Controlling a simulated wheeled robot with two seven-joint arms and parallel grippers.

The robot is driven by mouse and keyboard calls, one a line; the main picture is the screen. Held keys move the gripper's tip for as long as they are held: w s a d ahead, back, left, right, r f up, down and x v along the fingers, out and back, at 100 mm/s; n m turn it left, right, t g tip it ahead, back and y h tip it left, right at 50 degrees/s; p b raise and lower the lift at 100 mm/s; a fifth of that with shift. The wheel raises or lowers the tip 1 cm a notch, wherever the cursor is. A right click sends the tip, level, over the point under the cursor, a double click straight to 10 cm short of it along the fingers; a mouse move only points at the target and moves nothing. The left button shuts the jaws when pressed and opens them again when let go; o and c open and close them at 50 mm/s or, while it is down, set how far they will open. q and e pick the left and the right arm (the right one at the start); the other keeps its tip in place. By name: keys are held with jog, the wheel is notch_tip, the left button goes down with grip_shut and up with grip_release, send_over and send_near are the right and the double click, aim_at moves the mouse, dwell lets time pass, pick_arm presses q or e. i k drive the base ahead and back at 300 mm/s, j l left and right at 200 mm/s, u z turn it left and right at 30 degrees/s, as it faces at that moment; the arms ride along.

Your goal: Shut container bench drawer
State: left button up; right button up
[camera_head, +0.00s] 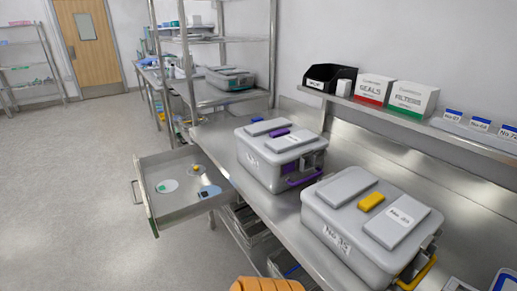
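The container bench drawer (178,212) is pulled out from the steel bench (213,140), toward the left of the head view. It is a grey metal drawer. Its front panel (147,205) faces left and carries a small handle (135,192). Inside lie a pale round piece with a green mark (167,186), a small yellow piece (196,167) and a blue piece (207,191). Neither of my grippers is in view, and nothing is seen touching the drawer.
Two grey lidded containers stand on the bench, one with a purple latch (268,158) and one with a yellow latch (340,225). A wall shelf (395,116) holds boxes. Wire baskets (252,228) sit below. The floor (70,190) left of the drawer is clear.

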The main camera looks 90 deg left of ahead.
aim_at(170, 209)
jog(key=k+u, duration=0.1)
jog(key=u, duration=0.4)
jog(key=k+u, duration=0.1)
jog(key=u, duration=0.4)
jog(key=k+u, duration=0.1)
jog(key=u, duration=0.4)
jog(key=j+u, duration=0.15)
jog(key=u, duration=0.3)
jog(key=k+j+u, duration=0.15)
jog(key=u, duration=0.35)
jog(key=j+u, duration=0.15)
jog(key=u, duration=0.35)
jog(key=j+u, duration=0.15)
jog(key=u, duration=0.35)
